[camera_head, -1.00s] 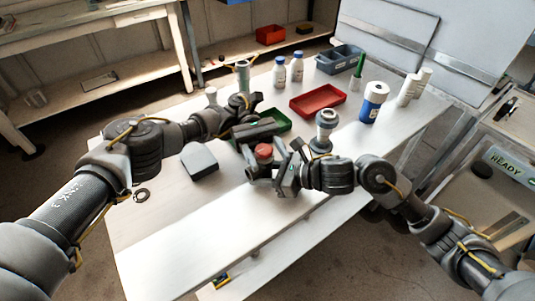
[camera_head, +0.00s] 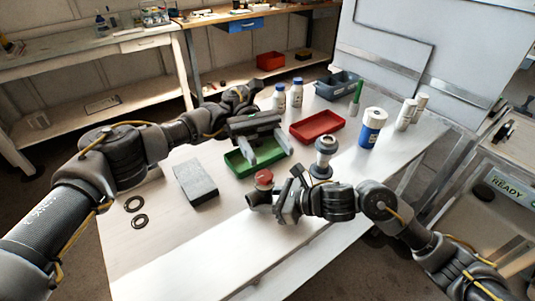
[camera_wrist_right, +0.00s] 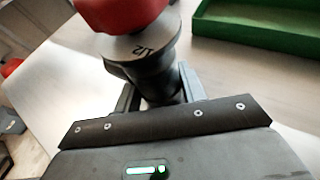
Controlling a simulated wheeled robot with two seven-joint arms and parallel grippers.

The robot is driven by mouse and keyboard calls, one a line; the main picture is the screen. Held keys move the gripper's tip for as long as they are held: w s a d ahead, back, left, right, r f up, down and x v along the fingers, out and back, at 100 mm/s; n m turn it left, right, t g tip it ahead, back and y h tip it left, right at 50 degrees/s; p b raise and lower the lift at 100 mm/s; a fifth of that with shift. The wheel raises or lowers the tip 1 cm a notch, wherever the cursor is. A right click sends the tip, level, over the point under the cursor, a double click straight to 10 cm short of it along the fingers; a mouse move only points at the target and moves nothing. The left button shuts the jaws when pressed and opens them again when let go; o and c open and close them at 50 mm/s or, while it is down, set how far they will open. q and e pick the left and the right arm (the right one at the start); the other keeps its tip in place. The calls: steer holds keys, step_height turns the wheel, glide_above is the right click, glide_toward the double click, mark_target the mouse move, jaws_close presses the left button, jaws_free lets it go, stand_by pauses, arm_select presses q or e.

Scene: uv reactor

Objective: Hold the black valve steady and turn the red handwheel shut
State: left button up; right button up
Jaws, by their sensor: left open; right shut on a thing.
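The black valve (camera_head: 257,200) stands on the white table near its front edge, with the red handwheel (camera_head: 264,177) on top. My right gripper (camera_head: 279,204) is shut on the valve body from the right. In the right wrist view the valve (camera_wrist_right: 146,62), marked "1/2", sits between the two fingers (camera_wrist_right: 160,92). The red handwheel (camera_wrist_right: 122,12) is cut off by the top edge there. My left gripper (camera_head: 268,155) is open and empty. In the head view it appears above the green tray, behind the handwheel and apart from it.
The green tray (camera_head: 238,168) lies behind the valve, the red tray (camera_head: 318,126) farther back. A grey block (camera_head: 196,184) and two black rings (camera_head: 137,212) are to the left. A grey fitting (camera_head: 324,158) and a blue-and-white container (camera_head: 371,128) stand at right. The front of the table is clear.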

steer(key=o, duration=1.2)
steer(key=shift+o, duration=0.2)
steer(key=shift+d, duration=0.1)
steer(key=v, duration=1.2)
